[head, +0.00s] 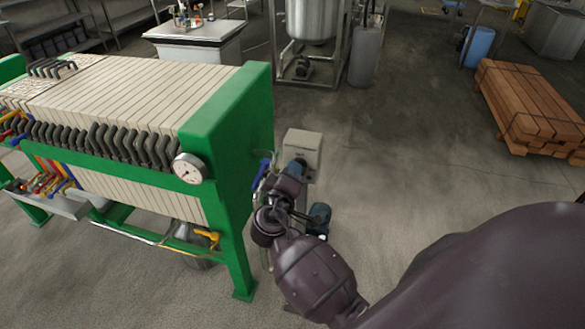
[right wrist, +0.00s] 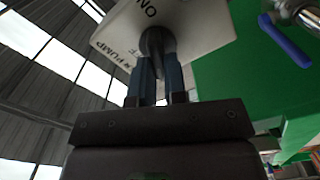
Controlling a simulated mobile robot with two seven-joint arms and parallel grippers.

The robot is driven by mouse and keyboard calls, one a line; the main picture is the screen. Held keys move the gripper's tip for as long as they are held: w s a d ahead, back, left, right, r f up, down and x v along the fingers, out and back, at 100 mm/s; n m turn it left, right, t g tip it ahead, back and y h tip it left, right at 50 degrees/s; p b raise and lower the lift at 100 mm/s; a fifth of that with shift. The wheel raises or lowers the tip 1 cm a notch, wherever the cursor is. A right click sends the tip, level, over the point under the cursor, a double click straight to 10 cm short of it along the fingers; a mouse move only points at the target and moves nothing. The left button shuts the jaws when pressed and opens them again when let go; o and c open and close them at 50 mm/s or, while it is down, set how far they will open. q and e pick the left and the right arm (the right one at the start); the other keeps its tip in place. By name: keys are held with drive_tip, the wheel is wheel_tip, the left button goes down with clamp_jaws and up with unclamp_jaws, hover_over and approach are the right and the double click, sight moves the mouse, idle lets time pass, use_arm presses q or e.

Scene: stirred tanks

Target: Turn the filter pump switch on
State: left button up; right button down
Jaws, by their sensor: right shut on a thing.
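The switch box is a small light grey box (head: 304,141) at the right end of the green filter press, and it also shows close up in the right wrist view (right wrist: 197,25). Its face carries dark lettering, with "PUMP" and "ON" appearing turned over in that view. A dark switch knob (right wrist: 154,40) sticks out of the face. My right gripper (head: 292,170) is at the box, its two bluish fingers (right wrist: 156,68) shut on the knob. The fingers hide part of the knob, and my gripper hides its front in the head view. My left gripper is out of view.
The green filter press (head: 230,125) with a gauge (head: 190,168) stands just left of the box. A blue valve handle (right wrist: 286,42) is close beside it. A dark blue motor (head: 319,214) sits low to the right. Wooden beams (head: 528,105) lie far right; floor between is clear.

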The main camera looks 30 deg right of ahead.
use_arm(q)
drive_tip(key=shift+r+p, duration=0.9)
drive_tip(key=shift+p, duration=0.1)
use_arm(e)
drive_tip(key=shift+f+n, duration=0.15)
drive_tip(key=shift+n, duration=1.05)
drive_tip(key=shift+f+n, duration=0.15)
drive_tip(key=shift+n, duration=1.05)
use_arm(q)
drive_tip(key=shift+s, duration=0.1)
use_arm(e)
drive_tip(key=shift+n, duration=0.3)
drive_tip(key=c, duration=1.2)
unclamp_jaws()
drive_tip(key=shift+o, duration=0.2)
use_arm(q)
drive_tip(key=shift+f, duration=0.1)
use_arm(e)
drive_tip(key=shift+a, duration=0.1)
use_arm(q)
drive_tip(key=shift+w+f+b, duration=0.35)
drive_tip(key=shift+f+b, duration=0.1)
drive_tip(key=shift+b, duration=0.55)
use_arm(e)
drive_tip(key=v, duration=1)
drive_tip(key=shift+s+a, duration=0.2)
drive_tip(key=shift+s, duration=0.15)
